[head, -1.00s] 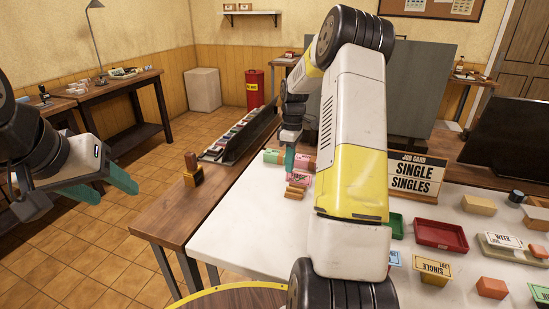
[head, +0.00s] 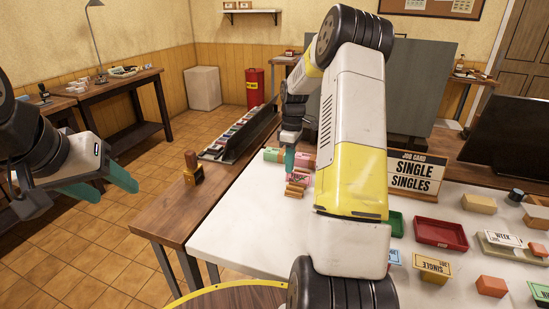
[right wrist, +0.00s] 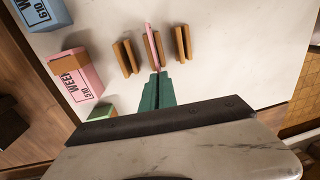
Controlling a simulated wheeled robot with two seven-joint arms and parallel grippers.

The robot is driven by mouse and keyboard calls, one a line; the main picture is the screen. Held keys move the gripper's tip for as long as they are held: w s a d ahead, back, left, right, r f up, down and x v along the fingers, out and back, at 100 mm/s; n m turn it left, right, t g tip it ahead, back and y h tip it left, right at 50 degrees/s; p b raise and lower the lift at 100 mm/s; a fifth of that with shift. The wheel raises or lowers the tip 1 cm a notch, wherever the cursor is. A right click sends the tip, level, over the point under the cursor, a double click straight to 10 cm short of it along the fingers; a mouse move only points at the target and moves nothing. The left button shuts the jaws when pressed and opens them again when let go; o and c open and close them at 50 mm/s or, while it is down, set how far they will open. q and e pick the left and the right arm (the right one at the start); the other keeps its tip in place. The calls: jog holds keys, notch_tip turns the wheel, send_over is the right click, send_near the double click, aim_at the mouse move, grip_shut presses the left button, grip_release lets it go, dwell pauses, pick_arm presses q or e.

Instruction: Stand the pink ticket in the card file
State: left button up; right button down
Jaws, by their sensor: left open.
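The pink ticket (head: 298,181) is on the white table near its left edge, partly hidden in the head view. In the right wrist view the ticket (right wrist: 149,38) shows as a thin upright edge at the middle of the card file's wooden slats (right wrist: 125,58). I cannot tell how deep it sits. The card file (head: 295,191) also shows in the head view. My right gripper (right wrist: 158,76) has its green fingers close together on the ticket's near end. My left gripper (head: 127,184) is open and empty, left of the table over the floor.
A job card sign (head: 415,172), a red tray (head: 440,232) and several blocks are farther right. The table's front left is clear.

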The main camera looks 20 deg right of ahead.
jog(key=shift+f, duration=0.2)
jog(key=c, duration=1.6)
grip_release()
jog(key=shift+o, duration=0.5)
jog(key=o, duration=0.4)
notch_tip(320, 180, up, 7)
